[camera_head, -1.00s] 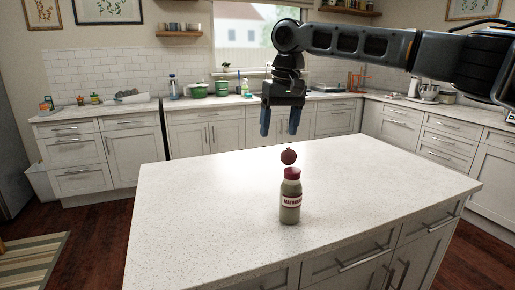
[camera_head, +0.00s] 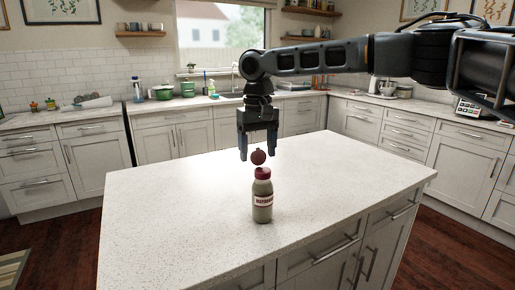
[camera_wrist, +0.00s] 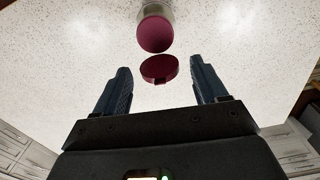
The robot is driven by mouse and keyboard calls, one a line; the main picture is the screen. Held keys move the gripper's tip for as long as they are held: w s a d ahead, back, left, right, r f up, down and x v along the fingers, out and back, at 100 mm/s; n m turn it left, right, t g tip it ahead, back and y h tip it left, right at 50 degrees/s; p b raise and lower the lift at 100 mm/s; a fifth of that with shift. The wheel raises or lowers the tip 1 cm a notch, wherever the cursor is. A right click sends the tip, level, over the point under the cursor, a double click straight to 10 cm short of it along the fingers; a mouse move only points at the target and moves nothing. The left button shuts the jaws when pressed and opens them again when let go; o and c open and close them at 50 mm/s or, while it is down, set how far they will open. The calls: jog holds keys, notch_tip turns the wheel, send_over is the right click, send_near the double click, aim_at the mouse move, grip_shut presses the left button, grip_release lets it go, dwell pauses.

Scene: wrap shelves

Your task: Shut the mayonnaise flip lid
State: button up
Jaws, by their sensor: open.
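The mayonnaise bottle (camera_head: 262,203) stands upright on the white island top, with a dark red cap on its neck. Its round dark red flip lid (camera_head: 258,157) stands open above the back of the cap. In the wrist view the lid (camera_wrist: 159,69) shows between the fingers and the cap (camera_wrist: 155,34) lies just beyond it. My gripper (camera_head: 258,157) points down behind the bottle, its blue fingers open and spread to either side of the lid. I see no finger touching the lid.
The island top (camera_head: 160,205) is clear around the bottle. Back counters hold green pots (camera_head: 163,92), a blue bottle (camera_head: 136,89) and a stand mixer (camera_head: 388,87), well away from my gripper.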

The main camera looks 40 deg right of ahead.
jog(key=shift+c, duration=0.2)
jog(key=c, duration=1)
jog(key=shift+c, duration=0.2)
jog(key=shift+s, duration=0.1)
